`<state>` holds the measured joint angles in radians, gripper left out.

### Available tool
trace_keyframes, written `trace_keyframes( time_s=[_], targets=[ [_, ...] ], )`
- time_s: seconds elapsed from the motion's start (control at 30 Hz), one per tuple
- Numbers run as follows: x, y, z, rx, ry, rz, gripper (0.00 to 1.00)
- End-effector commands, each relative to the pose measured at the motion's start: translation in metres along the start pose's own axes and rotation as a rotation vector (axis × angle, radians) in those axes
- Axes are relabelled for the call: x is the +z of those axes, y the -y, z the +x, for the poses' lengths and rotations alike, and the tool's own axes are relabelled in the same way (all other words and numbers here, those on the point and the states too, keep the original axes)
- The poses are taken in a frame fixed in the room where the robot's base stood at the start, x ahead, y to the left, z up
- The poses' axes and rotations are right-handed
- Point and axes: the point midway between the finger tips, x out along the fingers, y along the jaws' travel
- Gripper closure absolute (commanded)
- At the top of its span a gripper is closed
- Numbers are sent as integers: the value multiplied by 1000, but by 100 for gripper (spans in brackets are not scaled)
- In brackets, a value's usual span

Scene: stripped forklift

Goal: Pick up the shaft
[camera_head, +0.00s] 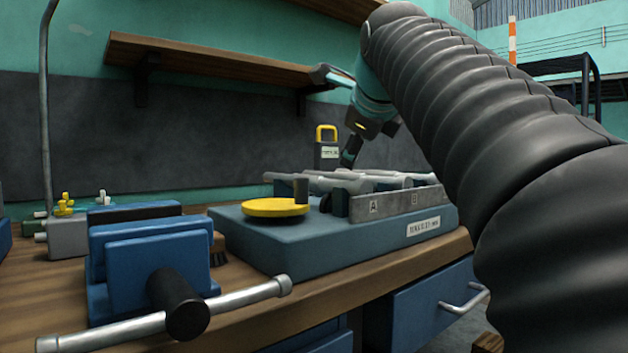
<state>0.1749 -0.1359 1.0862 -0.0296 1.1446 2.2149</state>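Several grey metal shafts (335,183) lie on top of a blue fixture block (300,240), behind a grey plate (378,206) marked A and B. I cannot tell which of them is the task's shaft. My gripper (368,143) hangs above and behind the shafts, at the end of my arm, which comes in from the right. One dark finger points down toward the shafts and appears apart from them. The rest of the gripper is small and partly hidden, so its opening and grasp are unclear.
A yellow disc (275,207) sits on the block's left part. A blue vise (150,260) with a long metal handle stands at front left. A yellow-shackled padlock (327,148) is behind the shafts. A wooden shelf (215,62) overhangs the wooden bench (340,300).

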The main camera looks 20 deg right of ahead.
Motion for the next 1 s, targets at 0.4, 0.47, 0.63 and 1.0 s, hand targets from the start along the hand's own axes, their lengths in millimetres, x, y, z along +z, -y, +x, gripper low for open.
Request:
trace_keyframes(
  time_s=[0.4, 0.47, 0.63, 1.0],
  targets=[
    [-12, 8, 69, -12, -18, 13, 40],
    [-12, 8, 76, -12, -18, 12, 40],
    [-10, 8, 83, -12, -16, 11, 40],
    [-4, 6, 124, -9, -16, 9, 40]
  ],
)
